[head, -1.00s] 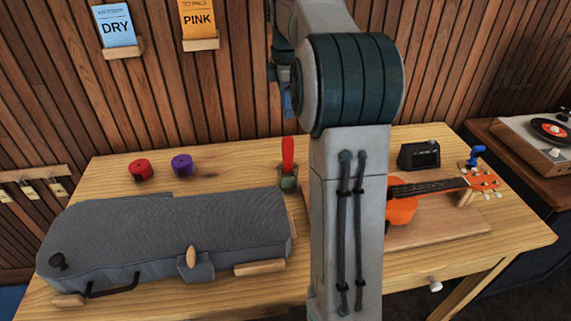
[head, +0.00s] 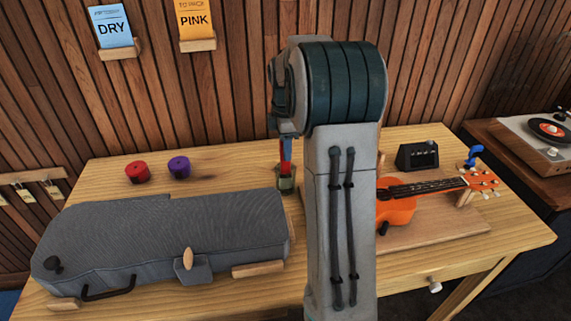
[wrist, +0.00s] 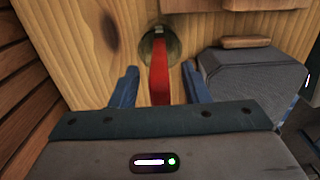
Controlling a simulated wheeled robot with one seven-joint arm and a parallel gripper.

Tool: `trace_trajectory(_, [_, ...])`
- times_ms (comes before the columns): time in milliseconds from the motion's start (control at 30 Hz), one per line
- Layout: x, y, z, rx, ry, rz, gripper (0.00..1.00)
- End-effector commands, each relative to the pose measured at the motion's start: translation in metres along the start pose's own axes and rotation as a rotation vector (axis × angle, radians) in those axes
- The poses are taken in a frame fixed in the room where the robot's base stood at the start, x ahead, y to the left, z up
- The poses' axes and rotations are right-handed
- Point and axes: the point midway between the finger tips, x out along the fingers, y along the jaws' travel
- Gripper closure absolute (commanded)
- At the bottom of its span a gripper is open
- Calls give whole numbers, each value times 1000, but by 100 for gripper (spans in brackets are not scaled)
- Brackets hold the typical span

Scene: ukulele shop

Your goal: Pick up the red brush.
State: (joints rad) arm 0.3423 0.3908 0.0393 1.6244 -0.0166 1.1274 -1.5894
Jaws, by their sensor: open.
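The red brush (wrist: 160,76) stands in a small green cup (wrist: 174,48) on the table, and its red handle points up toward my wrist camera. My gripper (wrist: 160,80) is open, with one blue finger on each side of the handle. I cannot tell whether either finger touches it. In the head view, the brush (head: 284,169) and the cup (head: 287,184) show just left of my arm, with my blue fingers low over the brush. My arm and gripper hide part of the brush there.
A grey ukulele case (head: 165,235) lies left of the cup. Red (head: 137,172) and purple (head: 178,166) round items sit behind it. An orange ukulele (head: 397,208) lies on a wooden board to the right, near a black box (head: 417,155). The plank wall stands behind.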

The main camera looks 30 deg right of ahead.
Motion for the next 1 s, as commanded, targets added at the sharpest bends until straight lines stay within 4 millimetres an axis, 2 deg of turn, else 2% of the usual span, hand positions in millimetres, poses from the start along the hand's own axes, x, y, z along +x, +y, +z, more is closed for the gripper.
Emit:
trace_trajectory(267, [6, 0, 0, 0, 0, 1, 58])
trace_trajectory(300, [6, 0, 0, 0, 0, 1, 61])
trace_trajectory(433, [6, 0, 0, 0, 0, 1, 97])
trace_trajectory(467, [6, 0, 0, 0, 0, 1, 100])
trace_trajectory(767, [5, 0, 0, 0, 0, 2, 100])
trace_trajectory(867, [-4, 1, 0, 0, 0, 4, 100])
trace_trajectory(1000, [-30, 1, 0, 0, 0, 6, 100])
